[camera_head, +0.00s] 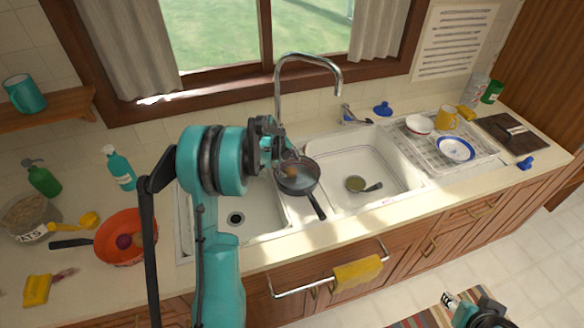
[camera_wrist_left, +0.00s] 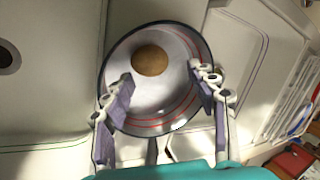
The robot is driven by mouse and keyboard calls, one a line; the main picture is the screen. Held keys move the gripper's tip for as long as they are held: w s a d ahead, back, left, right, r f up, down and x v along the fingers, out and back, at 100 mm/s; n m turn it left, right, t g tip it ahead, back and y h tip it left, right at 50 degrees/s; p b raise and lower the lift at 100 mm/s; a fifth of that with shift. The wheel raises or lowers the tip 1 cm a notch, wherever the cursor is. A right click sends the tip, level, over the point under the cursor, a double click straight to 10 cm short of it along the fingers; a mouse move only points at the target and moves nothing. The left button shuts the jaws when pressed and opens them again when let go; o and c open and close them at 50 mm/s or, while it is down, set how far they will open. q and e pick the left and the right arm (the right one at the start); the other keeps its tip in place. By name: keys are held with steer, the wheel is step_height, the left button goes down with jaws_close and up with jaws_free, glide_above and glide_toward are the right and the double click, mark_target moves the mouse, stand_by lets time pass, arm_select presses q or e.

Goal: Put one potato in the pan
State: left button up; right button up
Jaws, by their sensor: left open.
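A dark grey pan (camera_head: 299,181) rests at the divider between the two sink basins, its handle toward the counter's front edge. In the left wrist view the pan (camera_wrist_left: 180,105) shows a pale inside with red rings. A round brown potato (camera_wrist_left: 151,60) appears to lie inside it, toward the far rim. My left gripper (camera_head: 279,150) is above the pan; in the wrist view its fingers (camera_wrist_left: 160,78) are spread apart with nothing between them, the potato just beyond. My right gripper (camera_head: 466,309) is low at the bottom right, away from the counter; its jaws are unclear.
A faucet (camera_head: 280,90) rises behind the sink. A dish rack (camera_head: 478,160) with dishes stands right.

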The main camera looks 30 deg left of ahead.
arm_select(q)
steer(key=d+p+v, duration=0.1)
steer(key=v, duration=0.6)
steer(key=s+d+r+n, duration=0.5)
steer(key=d+r, duration=0.2)
steer(key=s+d+r+n+t+y, duration=0.1)
steer(key=s+d+r+n+t, duration=0.1)
steer(key=s+d+n, duration=1.3)
steer(key=s, duration=0.4)
steer(key=shift+s+d+n+t, duration=0.2)
steer(key=shift+d+n+t, duration=0.1)
steer(key=shift+f, duration=0.2)
